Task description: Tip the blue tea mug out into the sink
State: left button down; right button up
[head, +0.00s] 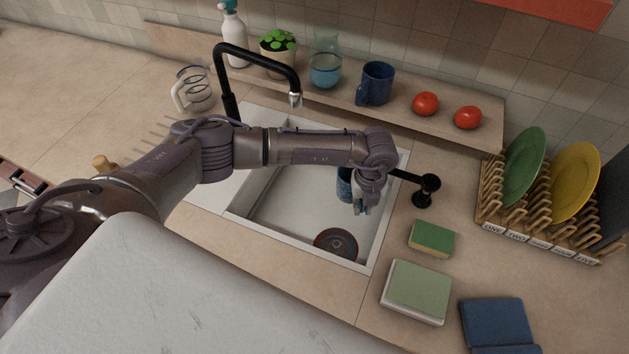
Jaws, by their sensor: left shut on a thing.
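My left gripper (362,203) reaches over the right part of the sink (285,208) and is shut. Beside its fingers, partly hidden behind the wrist, shows a blue mug (344,183), which the gripper holds over the basin. The mug's opening and contents are hidden, so I cannot tell how far it is tilted. Another dark blue mug (375,84) stands upright on the wooden shelf behind the sink. My right gripper is out of view.
A black faucet (257,58) arches behind the sink; a black fixture (425,188) stands right of it. The shelf (405,106) holds a bottle, plant, glass vessel and tomatoes. A sponge (431,238), folded cloths (417,290) and a plate rack (510,207) occupy the right counter.

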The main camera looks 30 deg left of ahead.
pick_arm(q)
jog(key=shift+d+r, duration=0.3)
jog(key=shift+r, duration=0.1)
jog(key=d+r, duration=0.4)
jog(key=d, duration=0.1)
jog(key=shift+d+r+p, duration=0.2)
jog(key=shift+d+p, duration=0.05)
jog(key=shift+p, duration=0.05)
jog(key=shift+s, duration=0.1)
dwell(0.6)
